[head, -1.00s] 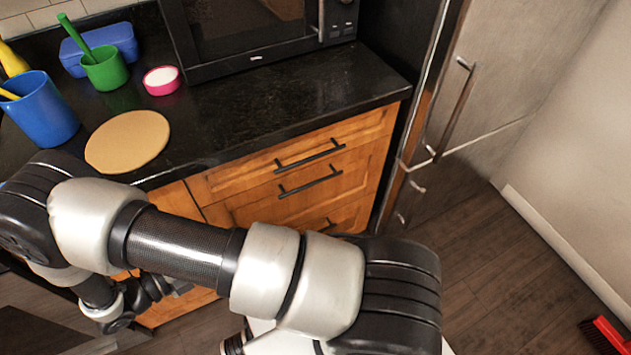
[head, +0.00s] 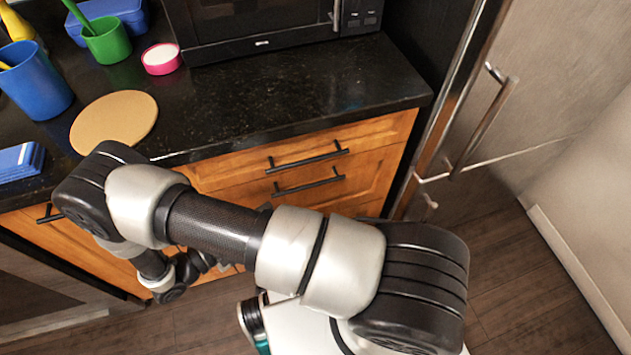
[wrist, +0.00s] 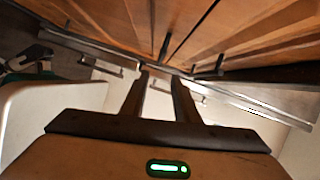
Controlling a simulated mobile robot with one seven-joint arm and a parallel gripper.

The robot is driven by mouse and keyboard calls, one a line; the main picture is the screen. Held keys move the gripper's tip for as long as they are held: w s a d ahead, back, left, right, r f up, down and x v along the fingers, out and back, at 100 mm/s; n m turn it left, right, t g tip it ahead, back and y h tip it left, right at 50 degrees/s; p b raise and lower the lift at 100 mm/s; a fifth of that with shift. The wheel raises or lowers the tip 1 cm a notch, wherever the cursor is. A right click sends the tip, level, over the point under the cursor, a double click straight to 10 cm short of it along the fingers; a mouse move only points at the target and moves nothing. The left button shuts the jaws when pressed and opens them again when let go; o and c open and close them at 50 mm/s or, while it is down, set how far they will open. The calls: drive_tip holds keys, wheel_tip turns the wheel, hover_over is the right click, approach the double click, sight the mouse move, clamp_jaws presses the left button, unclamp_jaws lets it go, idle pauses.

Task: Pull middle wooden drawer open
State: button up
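The wooden drawer stack sits under the black counter in the head view. The top drawer (head: 250,168) has a black bar handle (head: 308,160). The middle drawer (head: 362,173) below it has a similar handle (head: 308,184) and looks shut. My arm hides the lower part of the stack. In the wrist view my gripper (wrist: 161,72) has its two fingers apart with nothing clearly held between them. Wooden fronts (wrist: 255,22) and a dark bar handle (wrist: 262,40) lie just beyond the fingertips. I cannot tell which drawer that handle belongs to, or whether the fingers touch it.
The counter (head: 290,85) holds a microwave (head: 265,25), a blue cup (head: 36,88), a green cup (head: 106,42), a pink bowl (head: 161,58) and a round board (head: 115,120). A fridge (head: 520,100) stands right of the drawers. Wooden floor (head: 530,270) is free at the lower right.

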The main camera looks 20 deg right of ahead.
sight(312, 184)
drive_tip(key=x, duration=1.5)
drive_tip(key=shift+w+d+f, duration=0.1)
drive_tip(key=shift+w+d, duration=0.05)
drive_tip(key=shift+d, duration=0.15)
clamp_jaws()
